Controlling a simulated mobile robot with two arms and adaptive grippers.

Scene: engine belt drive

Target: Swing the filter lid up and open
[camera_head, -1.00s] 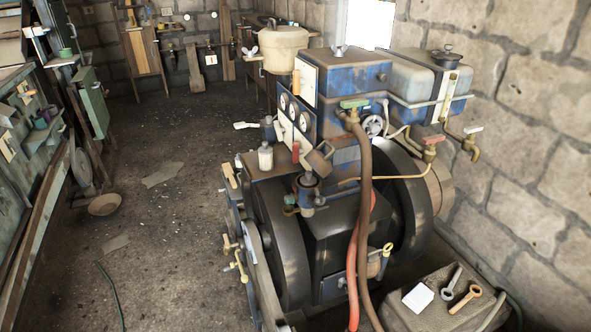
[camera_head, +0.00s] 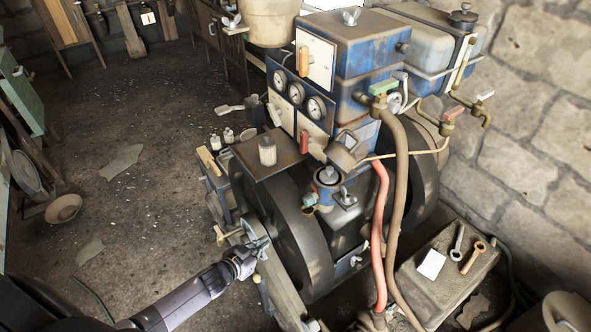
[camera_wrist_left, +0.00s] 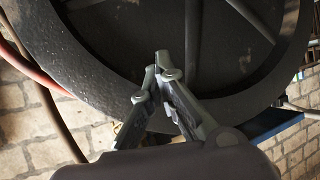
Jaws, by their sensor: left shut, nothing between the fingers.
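My left gripper (camera_head: 258,246) is at the lower left front of the engine, beside the large dark flywheel (camera_head: 280,225). In the left wrist view its fingers (camera_wrist_left: 162,74) are closed together and empty, in front of the dark wheel rim (camera_wrist_left: 85,45). I cannot tell for certain which part is the filter lid. A small blue cup-shaped fitting (camera_head: 326,183) stands on the engine's front, with a brown tilted piece (camera_head: 343,151) just above it. The left gripper is below and left of both, apart from them. My right gripper is not in view.
Red (camera_head: 382,235) and brown (camera_head: 401,190) hoses hang at the engine's right front. A block (camera_head: 425,285) at lower right carries wrenches and a white card. A blue box (camera_head: 352,45) with gauges below rises behind. The floor (camera_head: 150,200) at left is mostly clear.

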